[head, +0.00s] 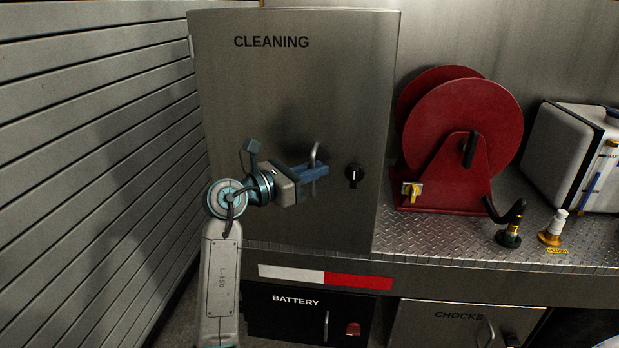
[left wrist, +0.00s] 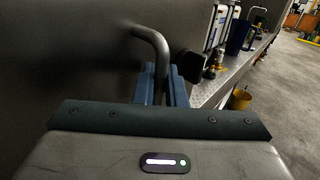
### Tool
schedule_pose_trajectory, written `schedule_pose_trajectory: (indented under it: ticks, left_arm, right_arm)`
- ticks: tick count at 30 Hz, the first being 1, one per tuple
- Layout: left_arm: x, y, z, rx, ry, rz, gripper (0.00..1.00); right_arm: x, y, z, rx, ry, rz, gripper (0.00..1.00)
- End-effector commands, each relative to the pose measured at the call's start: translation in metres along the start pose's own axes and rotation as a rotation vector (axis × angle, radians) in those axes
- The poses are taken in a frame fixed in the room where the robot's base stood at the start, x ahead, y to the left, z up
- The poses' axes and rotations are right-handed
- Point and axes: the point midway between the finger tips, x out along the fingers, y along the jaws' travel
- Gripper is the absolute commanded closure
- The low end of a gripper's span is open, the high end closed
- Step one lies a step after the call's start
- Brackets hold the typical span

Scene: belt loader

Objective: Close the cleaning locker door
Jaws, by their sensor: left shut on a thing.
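The cleaning locker (head: 280,100) is a grey metal cabinet with its front door marked CLEANING. The door looks flush with the cabinet front in the head view; I cannot tell whether it is fully shut. A curved metal handle (head: 316,160) stands out from the door, with a black knob (head: 353,176) to its right. My left gripper (head: 316,173) is shut on the handle. In the left wrist view the handle (left wrist: 155,50) runs down between the blue fingers (left wrist: 162,85). My right gripper is in neither view.
A red hose reel (head: 462,140) and a white tank (head: 570,155) stand on the tread-plate deck (head: 470,235) to the right. Below are a BATTERY compartment (head: 285,320) and a CHOCKS door (head: 440,325). A slatted wall (head: 90,150) is close on the left.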

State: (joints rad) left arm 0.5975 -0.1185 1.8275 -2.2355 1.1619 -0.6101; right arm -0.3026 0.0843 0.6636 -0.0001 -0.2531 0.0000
Motion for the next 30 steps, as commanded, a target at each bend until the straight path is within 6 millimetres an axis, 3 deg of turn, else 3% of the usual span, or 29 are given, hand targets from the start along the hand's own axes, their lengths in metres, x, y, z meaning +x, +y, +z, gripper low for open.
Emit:
schedule_pose_trajectory:
  ticks: [6,21,22,24,30]
  left_arm:
    - [0.006,0.006,-0.001,-0.002,0.002,-0.001,1.0]
    - [0.007,0.008,0.0,0.001,0.001,0.001,1.0]
    - [0.007,0.008,0.0,0.001,0.0,0.001,0.83]
    - [0.007,0.008,0.0,0.001,0.0,0.001,0.75]
    - [0.007,0.009,0.0,0.001,0.0,0.002,0.75]
  right_arm:
    - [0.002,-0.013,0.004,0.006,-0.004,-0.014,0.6]
    - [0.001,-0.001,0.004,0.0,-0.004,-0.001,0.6]
    - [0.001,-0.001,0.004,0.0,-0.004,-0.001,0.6]
    - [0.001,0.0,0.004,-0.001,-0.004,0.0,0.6]
    - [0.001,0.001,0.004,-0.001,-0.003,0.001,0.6]
